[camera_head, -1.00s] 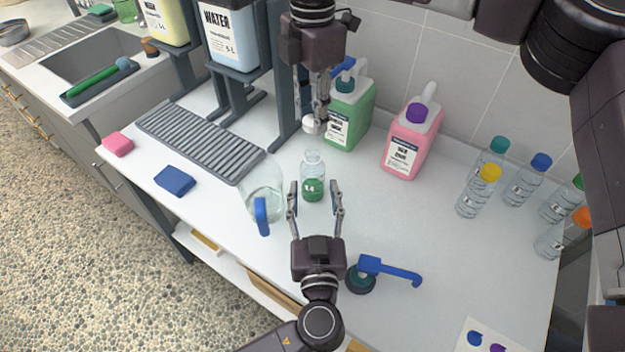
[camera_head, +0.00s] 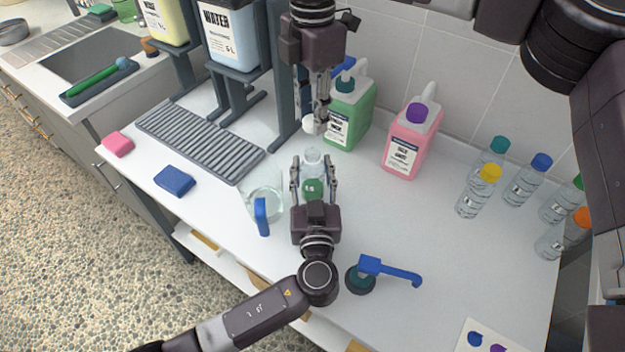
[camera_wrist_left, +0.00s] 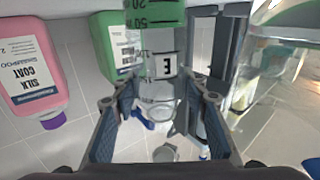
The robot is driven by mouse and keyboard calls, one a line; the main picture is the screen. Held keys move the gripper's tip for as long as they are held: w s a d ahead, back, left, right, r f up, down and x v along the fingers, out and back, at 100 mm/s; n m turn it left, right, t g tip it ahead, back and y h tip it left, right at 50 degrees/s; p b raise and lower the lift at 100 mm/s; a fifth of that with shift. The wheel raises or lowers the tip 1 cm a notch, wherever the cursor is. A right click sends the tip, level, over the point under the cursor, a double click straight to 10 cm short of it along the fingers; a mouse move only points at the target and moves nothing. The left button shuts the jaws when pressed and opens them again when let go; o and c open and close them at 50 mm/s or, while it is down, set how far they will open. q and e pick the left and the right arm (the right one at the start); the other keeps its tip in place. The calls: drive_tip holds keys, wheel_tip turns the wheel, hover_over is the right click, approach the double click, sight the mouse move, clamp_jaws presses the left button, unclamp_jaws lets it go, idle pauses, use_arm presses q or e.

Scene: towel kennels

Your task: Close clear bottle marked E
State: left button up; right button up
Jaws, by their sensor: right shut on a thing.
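The clear bottle marked E (camera_head: 313,162) stands upright on the table with green liquid in its lower part. Its neck is open, without a cap. In the left wrist view the bottle (camera_wrist_left: 160,85) appears upside down, with its E label facing me. My left gripper (camera_head: 313,165) is open, with one finger on each side of the bottle. My right gripper (camera_head: 318,122) is shut on a white cap (camera_head: 310,125), above and behind the bottle's neck. A round pale thing (camera_wrist_left: 165,153) beyond the neck in the wrist view looks like this cap.
A glass jug with a blue handle (camera_head: 261,216) stands close left of the bottle. Green (camera_head: 352,112) and pink (camera_head: 412,145) jugs stand behind. Several capped bottles (camera_head: 478,192) stand at far right.

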use_arm(q)
clamp_jaws()
use_arm(e)
hover_over(312, 152)
drive_tip(key=shift+f, duration=2.5)
drive_tip(key=shift+f, duration=0.85)
drive_tip(key=shift+f, duration=0.6)
